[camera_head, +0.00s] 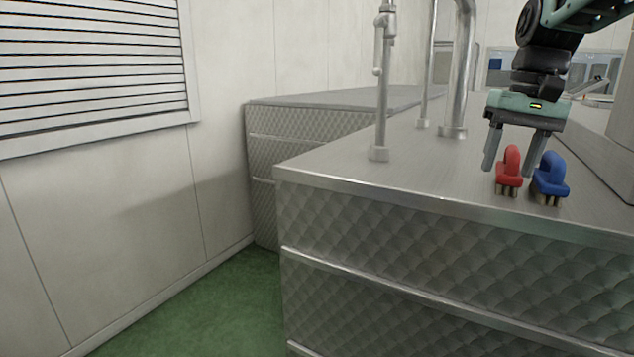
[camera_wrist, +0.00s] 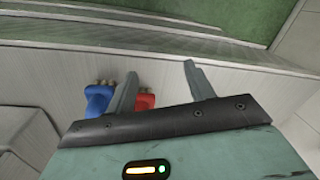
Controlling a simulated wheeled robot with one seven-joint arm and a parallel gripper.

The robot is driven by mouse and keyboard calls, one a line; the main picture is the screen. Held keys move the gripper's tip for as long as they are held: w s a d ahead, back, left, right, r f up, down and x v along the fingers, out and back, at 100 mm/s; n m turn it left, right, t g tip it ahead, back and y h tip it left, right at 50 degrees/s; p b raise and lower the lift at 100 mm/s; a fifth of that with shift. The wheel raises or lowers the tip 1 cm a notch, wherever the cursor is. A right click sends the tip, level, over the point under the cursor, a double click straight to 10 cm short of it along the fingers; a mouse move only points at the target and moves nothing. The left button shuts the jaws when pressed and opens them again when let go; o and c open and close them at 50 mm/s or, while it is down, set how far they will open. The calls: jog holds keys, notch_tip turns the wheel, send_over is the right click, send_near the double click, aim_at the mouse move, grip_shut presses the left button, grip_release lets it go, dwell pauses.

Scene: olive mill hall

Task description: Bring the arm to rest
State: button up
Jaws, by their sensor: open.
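My gripper (camera_head: 511,170) is at the upper right in the head view, pointing down over the metal counter (camera_head: 445,183). Its two fingers are spread with nothing held between them. A red brush-like object with a looped handle (camera_head: 508,172) stands on the counter near the front edge, close to the fingers. A blue one of the same kind (camera_head: 550,178) stands just to its right. In the wrist view my gripper (camera_wrist: 160,80) is open. The blue brush (camera_wrist: 98,99) shows left of one finger, and the red brush (camera_wrist: 146,100) is partly hidden behind that finger.
Upright metal pipes (camera_head: 381,90) rise from the counter left of my gripper. A second metal counter (camera_head: 330,101) stands behind. A louvred vent (camera_head: 90,70) is on the left wall. The green floor (camera_head: 215,310) is clear at the lower left.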

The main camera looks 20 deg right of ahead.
jog(key=a+f+n+b, duration=0.1)
jog(key=a+f+n, duration=0.1)
jog(key=a+f, duration=0.35)
jog(key=a+f+n, duration=0.2)
jog(key=a, duration=0.6)
jog(key=a+f+n+b, duration=0.1)
jog(key=a+f+n, duration=0.1)
jog(key=a+f, duration=0.35)
jog(key=s+a+f+n, duration=0.3)
jog(key=s+a+f, duration=0.2)
jog(key=s+a, duration=0.2)
jog(key=s+a+f+n+b, duration=0.1)
jog(key=s+a+f+n, duration=0.3)
jog(key=s+a, duration=0.3)
jog(key=shift+a+f+n+g+b, duration=0.3)
jog(key=shift+a+f, duration=0.55)
jog(key=shift+a, duration=0.2)
